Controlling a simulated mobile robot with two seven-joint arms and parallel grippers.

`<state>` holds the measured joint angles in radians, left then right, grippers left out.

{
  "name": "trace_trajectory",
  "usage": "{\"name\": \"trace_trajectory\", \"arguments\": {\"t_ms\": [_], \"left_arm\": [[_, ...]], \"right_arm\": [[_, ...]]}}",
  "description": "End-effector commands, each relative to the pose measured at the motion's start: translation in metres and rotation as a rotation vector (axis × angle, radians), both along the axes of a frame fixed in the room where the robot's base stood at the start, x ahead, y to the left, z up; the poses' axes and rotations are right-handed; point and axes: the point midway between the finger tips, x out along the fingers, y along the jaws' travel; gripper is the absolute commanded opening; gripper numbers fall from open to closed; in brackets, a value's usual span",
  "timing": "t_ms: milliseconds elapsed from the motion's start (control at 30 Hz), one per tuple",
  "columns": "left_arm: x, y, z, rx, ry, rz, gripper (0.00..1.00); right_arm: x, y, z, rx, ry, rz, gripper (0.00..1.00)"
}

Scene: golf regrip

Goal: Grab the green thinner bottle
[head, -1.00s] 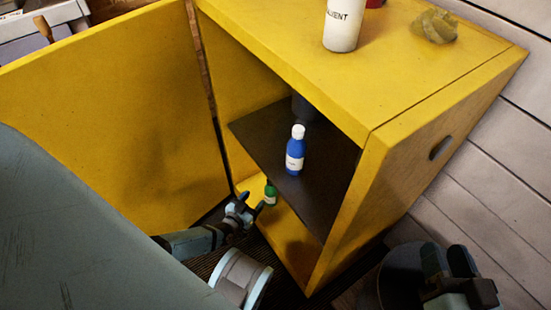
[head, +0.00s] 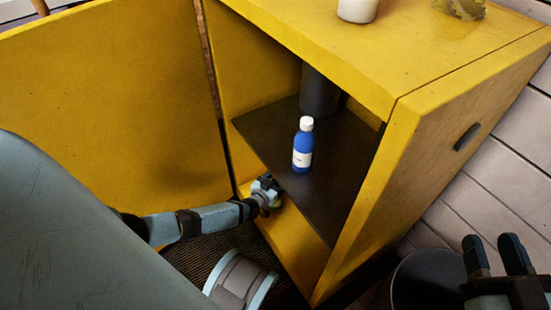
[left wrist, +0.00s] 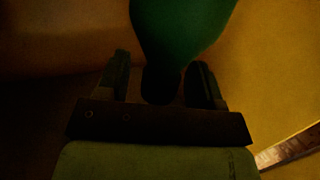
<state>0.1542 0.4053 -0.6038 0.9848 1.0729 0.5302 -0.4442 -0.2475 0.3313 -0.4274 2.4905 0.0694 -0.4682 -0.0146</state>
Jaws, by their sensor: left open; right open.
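The green thinner bottle (left wrist: 182,30) fills the top middle of the dark left wrist view, just beyond and partly between the fingers of my left gripper (left wrist: 160,82). The fingers stand apart, and I cannot tell whether they touch it. In the head view my left gripper (head: 268,190) reaches into the lower compartment of the yellow cabinet (head: 420,130), and the green bottle is hidden there. My right gripper (head: 495,255) is open and empty at the lower right, outside the cabinet.
A blue bottle with a white cap (head: 302,148) stands on the dark shelf (head: 325,205) above my left gripper. A dark cylinder (head: 318,92) stands behind it. A white container (head: 357,8) and a crumpled cloth (head: 460,8) lie on top. The open yellow door (head: 110,100) is at left.

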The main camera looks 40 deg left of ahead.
Motion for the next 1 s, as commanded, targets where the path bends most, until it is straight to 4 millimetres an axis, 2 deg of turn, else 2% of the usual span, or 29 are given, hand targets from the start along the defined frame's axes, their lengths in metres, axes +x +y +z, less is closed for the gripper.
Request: {"name": "trace_trajectory", "arguments": {"t_ms": [100, 333, 367, 600, 1000], "left_arm": [[0.0105, -0.0004, -0.0025, -0.001, -0.001, 0.0, 0.6], [0.0117, -0.0005, -0.0008, -0.001, 0.0, -0.001, 0.6], [0.0116, -0.0005, -0.0008, -0.001, 0.0, -0.001, 0.56], [0.0116, -0.0006, -0.0008, -0.001, 0.0, -0.001, 0.01], [0.0117, -0.0008, 0.0012, -0.002, -0.001, -0.001, 0.0]], "right_arm": [[0.0014, -0.0015, -0.0007, -0.019, -0.035, -0.002, 0.43], [0.0014, -0.0015, 0.0011, -0.022, -0.039, -0.002, 0.43], [0.0014, -0.0016, 0.001, -0.022, -0.039, -0.002, 0.43], [0.0011, -0.0014, 0.0005, -0.021, -0.036, -0.001, 0.43], [0.0011, -0.0014, 0.0017, -0.021, -0.035, -0.001, 0.43]]}}
